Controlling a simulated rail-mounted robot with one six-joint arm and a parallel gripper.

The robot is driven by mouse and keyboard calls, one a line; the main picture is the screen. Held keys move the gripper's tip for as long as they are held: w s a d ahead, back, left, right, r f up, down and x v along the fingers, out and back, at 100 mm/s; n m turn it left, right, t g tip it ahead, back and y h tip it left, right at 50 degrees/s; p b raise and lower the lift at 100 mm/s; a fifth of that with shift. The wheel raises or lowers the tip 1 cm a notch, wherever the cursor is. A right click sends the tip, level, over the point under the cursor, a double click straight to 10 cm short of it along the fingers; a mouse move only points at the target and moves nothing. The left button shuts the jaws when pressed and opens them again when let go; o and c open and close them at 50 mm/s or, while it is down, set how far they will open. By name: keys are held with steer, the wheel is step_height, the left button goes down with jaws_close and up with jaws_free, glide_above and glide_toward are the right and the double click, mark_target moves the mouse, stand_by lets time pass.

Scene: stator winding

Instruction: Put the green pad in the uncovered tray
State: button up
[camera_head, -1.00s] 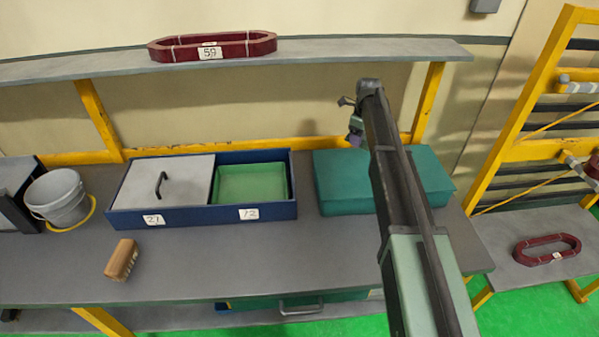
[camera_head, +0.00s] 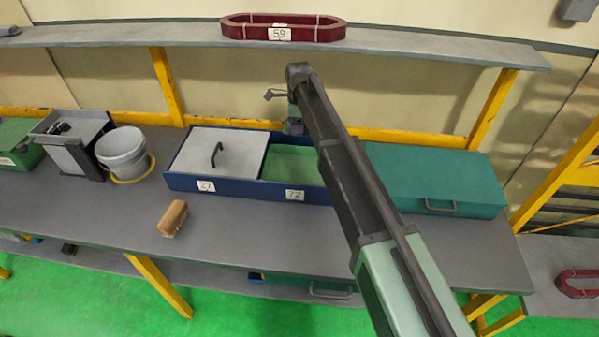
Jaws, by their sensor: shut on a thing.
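My gripper (camera_head: 293,126) hangs at the far end of my arm, small and partly hidden by the arm. In the picture it overlaps the back of the blue two-part box (camera_head: 240,189). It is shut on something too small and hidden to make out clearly. The box's left compartment has a grey lid (camera_head: 205,148) with a black handle and the label 27 or 21. The right compartment, labelled 72 or 12, is the uncovered tray (camera_head: 290,163). Its inside shows green; I cannot tell a lining from a pad. My arm covers its right end. No separate green pad shows clearly.
A teal case (camera_head: 435,180) stands to the right of the box. A grey bucket (camera_head: 123,152) and a black-and-grey container (camera_head: 72,143) stand left. A wooden block (camera_head: 172,218) lies in front. A shelf (camera_head: 430,42) with a red ring (camera_head: 283,28) runs above.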

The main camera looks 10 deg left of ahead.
mark_target(300, 173)
steer(key=shift+d, duration=0.15)
step_height(300, 173, down, 20)
steer(key=b, duration=2)
steer(key=shift+w+f, duration=0.1)
steer(key=shift+f, duration=0.15)
steer(key=shift+r, duration=0.25)
steer(key=shift+f, duration=0.15)
steer(key=o, duration=0.9)
steer(key=shift+c, duration=0.2)
step_height(300, 173, up, 12)
steer(key=p, duration=1.2)
steer(key=shift+r, duration=0.2)
